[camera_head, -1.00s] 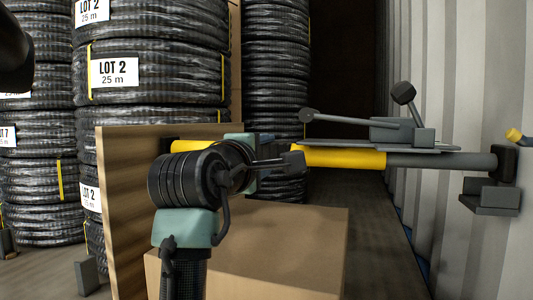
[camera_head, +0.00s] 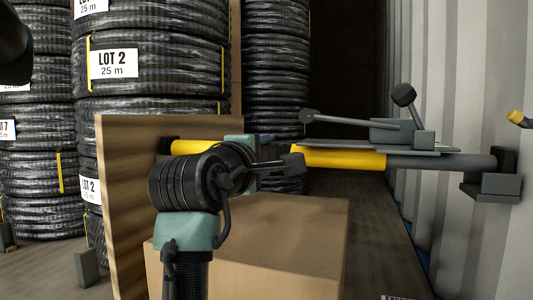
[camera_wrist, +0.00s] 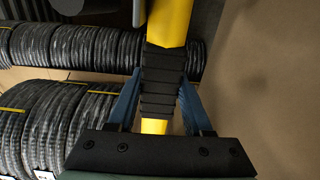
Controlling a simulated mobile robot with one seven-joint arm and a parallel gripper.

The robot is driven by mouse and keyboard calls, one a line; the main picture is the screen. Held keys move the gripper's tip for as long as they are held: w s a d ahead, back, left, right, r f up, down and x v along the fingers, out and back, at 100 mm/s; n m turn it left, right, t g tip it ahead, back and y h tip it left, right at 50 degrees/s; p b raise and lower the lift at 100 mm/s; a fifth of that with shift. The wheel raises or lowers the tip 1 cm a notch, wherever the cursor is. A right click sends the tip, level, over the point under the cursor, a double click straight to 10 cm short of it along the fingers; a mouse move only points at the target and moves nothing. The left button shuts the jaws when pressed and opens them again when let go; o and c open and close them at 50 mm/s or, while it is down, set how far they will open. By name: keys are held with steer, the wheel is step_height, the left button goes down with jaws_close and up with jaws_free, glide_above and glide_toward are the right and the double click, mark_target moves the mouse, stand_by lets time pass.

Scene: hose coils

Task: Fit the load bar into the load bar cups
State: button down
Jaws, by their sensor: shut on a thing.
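The load bar (camera_head: 345,157) is a yellow and grey tube with a lever and ratchet on top. It lies roughly level across the head view, with its yellow end also showing at the left. In the wrist view the yellow bar (camera_wrist: 170,20) runs between the blue fingers. My gripper (camera_wrist: 157,100) is shut on its dark ribbed middle part. A grey cup (camera_head: 490,186) is on the container wall at the right. The bar's dark right end pad (camera_head: 504,160) is at this cup, just above its ledge; whether it is seated I cannot tell. The left cup is not visible.
A cardboard box (camera_head: 270,240) stands below the bar. A wooden panel (camera_head: 130,190) stands to the left, close to the bar's left end. Stacks of wrapped hose coils (camera_head: 150,70) stand behind. The corrugated wall (camera_head: 460,90) closes the right side.

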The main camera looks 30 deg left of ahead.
steer(key=shift+s+f+b, duration=0.1)
steer(key=shift+f+b, duration=0.25)
stand_by(0.7)
steer(key=shift+c, duration=1.2)
jaws_free()
steer(key=shift+s+d, duration=0.1)
steer(key=shift+o, duration=1.2)
steer(key=shift+f, duration=0.45)
steer(key=shift+r, duration=0.1)
steer(key=shift+r, duration=0.1)
steer(key=shift+s+d, duration=0.15)
steer(key=shift+s, duration=0.4)
steer(key=shift+b+v, duration=0.5)
steer(key=shift+v, duration=1)
steer(key=shift+s, duration=0.15)
